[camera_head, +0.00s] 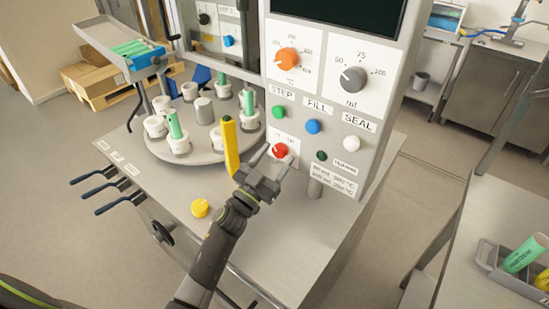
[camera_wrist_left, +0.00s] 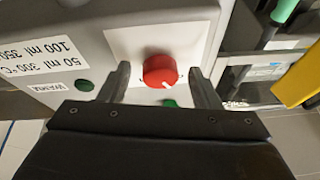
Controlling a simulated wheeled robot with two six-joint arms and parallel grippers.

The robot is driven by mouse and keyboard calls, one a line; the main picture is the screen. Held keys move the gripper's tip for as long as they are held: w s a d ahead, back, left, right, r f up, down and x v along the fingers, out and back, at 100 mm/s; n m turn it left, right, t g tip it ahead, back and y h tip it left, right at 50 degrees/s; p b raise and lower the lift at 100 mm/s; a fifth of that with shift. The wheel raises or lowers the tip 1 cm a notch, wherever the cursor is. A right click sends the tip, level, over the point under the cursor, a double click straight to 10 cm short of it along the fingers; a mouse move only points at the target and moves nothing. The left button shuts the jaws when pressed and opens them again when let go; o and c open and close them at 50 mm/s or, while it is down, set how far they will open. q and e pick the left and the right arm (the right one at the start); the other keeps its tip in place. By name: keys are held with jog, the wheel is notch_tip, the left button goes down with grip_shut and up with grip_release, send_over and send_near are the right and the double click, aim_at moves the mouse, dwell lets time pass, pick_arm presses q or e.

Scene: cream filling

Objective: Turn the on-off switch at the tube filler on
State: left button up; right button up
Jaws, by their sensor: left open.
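The on-off switch of the tube filler is a red round knob (camera_head: 280,151) low on the front panel (camera_head: 335,105), on a white label plate. In the left wrist view the red knob (camera_wrist_left: 160,71) has a white pointer mark at its lower side. My left gripper (camera_head: 268,160) is open in front of the knob. In the left wrist view its two fingertips (camera_wrist_left: 164,75) stand one on each side of the knob, with visible gaps, so they look apart from it. My right gripper is not in view.
Green (camera_head: 278,112), blue (camera_head: 313,126) and white (camera_head: 351,143) buttons sit just above the switch. A yellow upright piece (camera_head: 231,147) stands just left of my gripper, beside the turntable (camera_head: 190,152) with tube holders. A yellow cap (camera_head: 200,207) lies on the machine's table.

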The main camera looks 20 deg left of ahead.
pick_arm(q)
jog(key=c, duration=1)
jog(key=shift+m, duration=0.3)
jog(key=m+g+h+p, duration=0.1)
jog(key=m, duration=0.2)
jog(key=m+g+h+p, duration=0.1)
jog(key=m+h, duration=0.1)
jog(key=m+h+p, duration=0.1)
jog(key=m, duration=0.2)
jog(key=shift+w+a+r+m+g, duration=0.1)
jog(key=shift+a+r+m+g, duration=0.1)
jog(key=shift+a+m+g, duration=0.15)
jog(key=m+g+p, duration=0.1)
jog(key=m, duration=0.2)
jog(key=m+g+h+p, duration=0.1)
jog(key=m, duration=0.3)
jog(key=shift+a+g+h+p, duration=0.1)
jog(key=shift+g+h+p, duration=0.2)
jog(key=shift+g+p, duration=0.05)
jog(key=o, duration=1)
